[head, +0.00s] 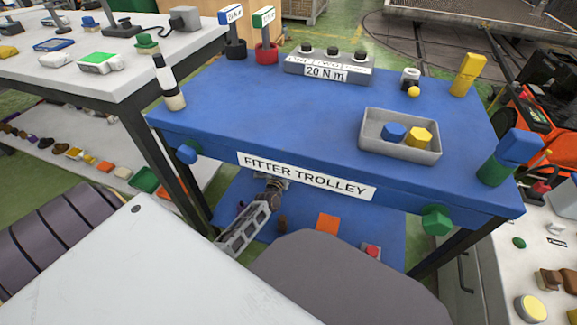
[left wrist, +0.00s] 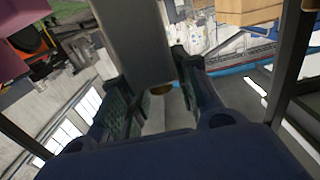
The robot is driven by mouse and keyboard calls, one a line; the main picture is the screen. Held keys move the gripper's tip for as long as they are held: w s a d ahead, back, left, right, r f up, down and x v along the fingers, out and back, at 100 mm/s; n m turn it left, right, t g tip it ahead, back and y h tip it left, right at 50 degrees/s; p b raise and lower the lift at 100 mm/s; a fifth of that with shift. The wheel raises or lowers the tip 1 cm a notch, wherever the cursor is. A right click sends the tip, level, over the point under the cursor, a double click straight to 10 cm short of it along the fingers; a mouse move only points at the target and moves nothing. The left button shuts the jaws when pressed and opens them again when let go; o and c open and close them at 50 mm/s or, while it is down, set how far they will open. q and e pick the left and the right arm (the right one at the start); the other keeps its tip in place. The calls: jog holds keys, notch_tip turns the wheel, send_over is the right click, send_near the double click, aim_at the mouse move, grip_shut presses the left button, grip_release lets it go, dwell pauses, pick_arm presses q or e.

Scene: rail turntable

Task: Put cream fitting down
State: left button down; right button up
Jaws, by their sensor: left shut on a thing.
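In the left wrist view, my left gripper (left wrist: 150,70) is shut, its dark fingers on either side of a long grey block-like shape. A small tan piece (left wrist: 160,89) shows at the near end of that shape, between the fingers. It is shaded and mostly hidden; I take it as part of the held cream fitting but cannot confirm its colour. In the head view, the blue-topped fitter trolley (head: 270,115) stands in front of me. A grey tray (head: 399,150) on it holds a blue fitting (head: 394,132) and a yellow fitting (head: 419,137). My right gripper is in neither view.
A black, white and cream post (head: 174,100) stands at the trolley's left edge. A grey 20 N m block (head: 328,70) and a yellow block (head: 467,75) are at the back. A green and blue piece (head: 508,158) is at the right corner. The trolley's middle is clear.

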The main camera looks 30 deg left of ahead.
pick_arm(q)
jog(key=shift+f+b, duration=0.4)
jog(key=shift+f, duration=0.7)
jog(key=shift+f+b, duration=0.6)
jog(key=shift+f, duration=0.15)
jog(key=c, duration=1.1)
grip_release()
jog(key=shift+o, duration=0.2)
